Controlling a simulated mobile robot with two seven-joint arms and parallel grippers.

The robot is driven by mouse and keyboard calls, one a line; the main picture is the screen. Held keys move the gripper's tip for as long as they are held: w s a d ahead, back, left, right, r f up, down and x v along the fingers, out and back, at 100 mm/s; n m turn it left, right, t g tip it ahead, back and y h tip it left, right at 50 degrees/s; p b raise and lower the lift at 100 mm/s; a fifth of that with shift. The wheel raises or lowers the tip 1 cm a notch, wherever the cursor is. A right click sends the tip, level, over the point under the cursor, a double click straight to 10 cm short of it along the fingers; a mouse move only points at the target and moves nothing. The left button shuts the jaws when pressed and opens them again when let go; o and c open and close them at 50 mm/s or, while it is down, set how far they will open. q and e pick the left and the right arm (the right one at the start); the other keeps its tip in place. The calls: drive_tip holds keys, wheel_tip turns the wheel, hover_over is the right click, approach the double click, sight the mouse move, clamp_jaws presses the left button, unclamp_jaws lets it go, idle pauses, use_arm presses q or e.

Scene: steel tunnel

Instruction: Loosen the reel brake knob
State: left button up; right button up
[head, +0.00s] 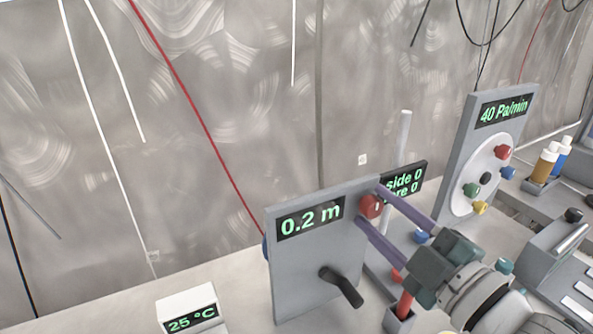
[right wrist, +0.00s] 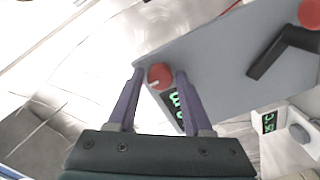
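The red knob (head: 371,206) is on the upper right of the grey reel panel (head: 312,255), beside its green "0.2 m" display. It also shows in the right wrist view (right wrist: 160,76), with a pale mark on its face. My right gripper (head: 368,204) reaches in from the lower right. Its purple fingers (right wrist: 160,74) are spread, one on each side of the knob, with narrow gaps that suggest they are not pressing on it. A black crank handle (head: 342,287) sticks out lower on the panel. My left gripper is not in view.
A taller panel (head: 456,150) reading "40 Pa/min" with coloured knobs stands right behind. A dark display (head: 405,185) is partly hidden behind the reel panel. A small "25 °C" box (head: 190,308) sits at the front left. Bottles (head: 545,163) stand far right.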

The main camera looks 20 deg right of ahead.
drive_tip(key=shift+o, duration=1.2)
drive_tip(key=s, duration=1)
drive_tip(key=shift+d, duration=0.4)
drive_tip(key=shift+w, duration=0.15)
